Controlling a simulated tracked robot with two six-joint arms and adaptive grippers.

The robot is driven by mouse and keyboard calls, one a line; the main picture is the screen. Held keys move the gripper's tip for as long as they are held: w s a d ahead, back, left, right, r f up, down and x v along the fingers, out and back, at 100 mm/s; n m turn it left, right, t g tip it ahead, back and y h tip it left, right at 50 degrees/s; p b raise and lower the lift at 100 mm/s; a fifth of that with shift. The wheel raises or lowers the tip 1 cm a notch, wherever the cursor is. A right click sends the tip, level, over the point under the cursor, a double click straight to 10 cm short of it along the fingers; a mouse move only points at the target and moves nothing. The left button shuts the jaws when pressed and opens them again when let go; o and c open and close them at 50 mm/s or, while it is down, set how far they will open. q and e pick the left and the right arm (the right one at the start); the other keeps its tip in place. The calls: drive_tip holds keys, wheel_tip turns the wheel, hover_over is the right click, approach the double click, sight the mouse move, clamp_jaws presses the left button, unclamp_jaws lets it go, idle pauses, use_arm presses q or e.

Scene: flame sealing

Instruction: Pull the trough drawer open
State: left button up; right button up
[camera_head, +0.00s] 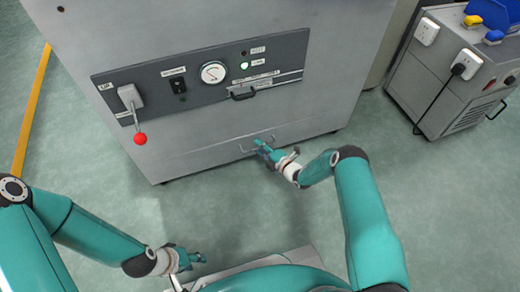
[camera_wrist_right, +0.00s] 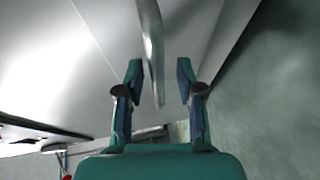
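The trough drawer (camera_head: 215,160) is at the bottom front of the grey machine and looks closed. Its thin metal bar handle (camera_head: 245,150) is partly hidden by my right gripper (camera_head: 260,145). In the right wrist view the handle bar (camera_wrist_right: 152,45) runs between the two fingertips of my right gripper (camera_wrist_right: 159,75). The fingers are apart, with a gap on both sides of the bar, so the gripper is open around it. My left gripper (camera_head: 198,257) is low in the head view, away from the drawer. Its finger opening is too small to tell.
The machine's control panel (camera_head: 147,75) carries a gauge (camera_head: 213,72), a red-knobbed lever (camera_head: 140,138) and a black handle (camera_head: 243,95). A grey cabinet (camera_head: 440,92) with sockets stands at the right. The green floor before the drawer is mostly free.

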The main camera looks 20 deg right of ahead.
clamp_jaws()
drive_tip(key=shift+a, duration=0.1)
idle(0.3)
drive_tip(key=shift+s, duration=0.1)
